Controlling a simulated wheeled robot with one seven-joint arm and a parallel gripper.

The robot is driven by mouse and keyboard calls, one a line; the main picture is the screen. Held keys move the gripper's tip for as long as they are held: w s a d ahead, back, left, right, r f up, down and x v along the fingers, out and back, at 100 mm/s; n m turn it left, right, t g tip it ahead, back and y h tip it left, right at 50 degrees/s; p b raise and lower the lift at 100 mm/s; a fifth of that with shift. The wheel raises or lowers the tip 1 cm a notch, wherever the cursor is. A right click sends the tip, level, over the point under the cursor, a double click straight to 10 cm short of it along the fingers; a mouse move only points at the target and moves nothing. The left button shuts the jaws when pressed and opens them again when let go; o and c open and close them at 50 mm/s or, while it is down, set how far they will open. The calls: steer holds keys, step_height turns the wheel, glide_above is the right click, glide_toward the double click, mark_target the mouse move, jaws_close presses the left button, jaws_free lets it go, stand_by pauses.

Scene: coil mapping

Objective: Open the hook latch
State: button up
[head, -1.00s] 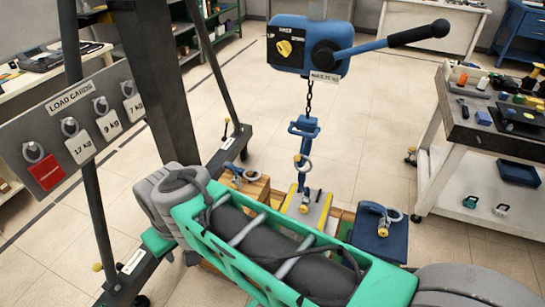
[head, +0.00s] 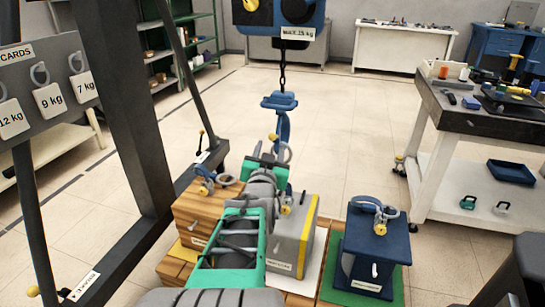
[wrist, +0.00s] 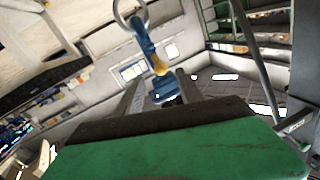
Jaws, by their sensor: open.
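The blue hook (head: 282,124) hangs on a chain below the blue hoist (head: 281,16). A yellow knob (head: 273,137) and a grey ring (head: 286,152) show on its lower part. In the wrist view the hook (wrist: 147,42) appears at top centre, with its yellow knob (wrist: 159,66) and ring. My gripper (wrist: 160,84) is open, its two grey fingers pointing towards the hook, one on each side in the picture. I cannot tell the depth gap or any contact.
A grey block with a yellow edge (head: 302,236), a wooden block (head: 194,213) and a blue block (head: 371,247) stand beneath the hook area. The dark stand post (head: 113,105) is at left. A workbench (head: 440,110) is at right. Open floor lies behind.

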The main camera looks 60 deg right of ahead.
mark_target(271, 138)
steer(key=x, duration=0.7)
steer(key=shift+w+d+b, duration=0.15)
steer(key=shift+d+b, duration=0.05)
steer(key=shift+b, duration=0.1)
steer(key=shift+r, duration=0.1)
steer(key=shift+c, duration=0.5)
jaws_close()
